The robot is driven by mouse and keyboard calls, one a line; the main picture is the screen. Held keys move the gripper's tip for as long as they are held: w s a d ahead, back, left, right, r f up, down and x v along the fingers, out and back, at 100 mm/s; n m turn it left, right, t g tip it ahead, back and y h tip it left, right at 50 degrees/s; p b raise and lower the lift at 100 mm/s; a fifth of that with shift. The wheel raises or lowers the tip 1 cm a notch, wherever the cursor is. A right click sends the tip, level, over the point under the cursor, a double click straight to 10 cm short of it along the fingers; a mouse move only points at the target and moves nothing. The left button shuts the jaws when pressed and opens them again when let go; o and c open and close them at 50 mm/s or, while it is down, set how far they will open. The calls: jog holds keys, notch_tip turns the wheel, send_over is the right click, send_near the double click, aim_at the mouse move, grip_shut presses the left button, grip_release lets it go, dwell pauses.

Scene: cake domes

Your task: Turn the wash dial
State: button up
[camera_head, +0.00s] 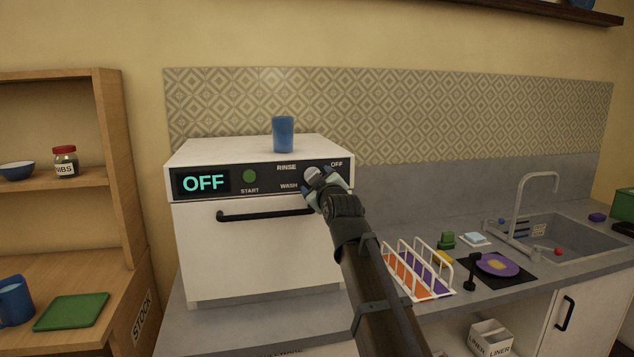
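A white dishwasher (260,248) stands on the grey counter. Its black panel carries a lit display (203,183) reading OFF, a green START button (249,176), and a dial (311,174) with RINSE, WASH and OFF labels around it. The dial is a pale round knob, partly hidden by my gripper. My gripper (314,184) is at the dial, with its fingers close around or against it. I cannot tell whether the fingers touch or grip it. The dial's pointer does not show clearly.
A blue cup (283,134) stands on top of the dishwasher. A black door handle (265,214) sticks out below the panel. To the right are a white dish rack (418,268), a purple plate (497,264) and a sink (570,236). A wooden shelf (112,170) stands at left.

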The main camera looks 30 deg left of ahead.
jog(key=shift+w+a, duration=0.5)
jog(key=c, duration=1.1)
